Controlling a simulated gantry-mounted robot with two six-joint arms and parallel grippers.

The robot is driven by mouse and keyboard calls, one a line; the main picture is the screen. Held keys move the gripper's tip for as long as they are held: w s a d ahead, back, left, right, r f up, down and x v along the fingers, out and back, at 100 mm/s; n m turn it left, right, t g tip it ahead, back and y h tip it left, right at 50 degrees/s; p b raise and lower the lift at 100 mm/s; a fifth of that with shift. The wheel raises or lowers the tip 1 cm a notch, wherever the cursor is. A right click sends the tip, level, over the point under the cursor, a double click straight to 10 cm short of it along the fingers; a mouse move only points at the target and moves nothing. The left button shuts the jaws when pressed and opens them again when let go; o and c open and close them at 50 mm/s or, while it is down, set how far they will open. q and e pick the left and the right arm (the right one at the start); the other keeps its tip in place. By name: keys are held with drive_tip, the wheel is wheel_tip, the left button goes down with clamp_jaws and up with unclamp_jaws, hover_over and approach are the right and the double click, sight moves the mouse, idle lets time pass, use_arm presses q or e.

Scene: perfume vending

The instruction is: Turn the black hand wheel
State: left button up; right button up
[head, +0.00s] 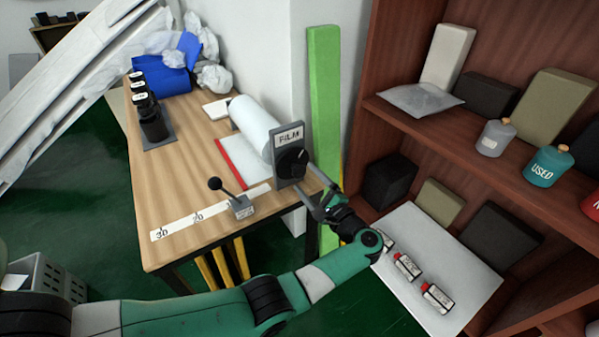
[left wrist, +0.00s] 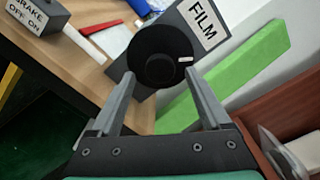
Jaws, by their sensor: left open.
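The black hand wheel (head: 291,161) sits on the front of the grey upright plate labelled FILM at the table's right edge. In the left wrist view the black hand wheel (left wrist: 160,57) shows a round hub and a small white mark at its right side. My left gripper (head: 316,196) is just in front of and below the wheel in the head view. In the left wrist view my left gripper (left wrist: 160,90) is open, with its two fingers on either side of the wheel's lower part. I cannot tell whether they touch it. My right gripper is not in view.
A white film roll (head: 254,124) lies behind the plate. A brake lever (head: 228,194) stands on the wooden table (head: 190,170) to the left. A green post (head: 324,100) rises behind. At right, a brown shelf (head: 480,135) and a white board (head: 455,270) hold several containers.

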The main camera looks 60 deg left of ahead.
sight(301, 174)
use_arm(q)
drive_tip(key=a, duration=0.4)
drive_tip(key=shift+s+a, duration=0.2)
drive_tip(key=shift+a, duration=0.05)
drive_tip(key=shift+c, duration=0.3)
clamp_jaws()
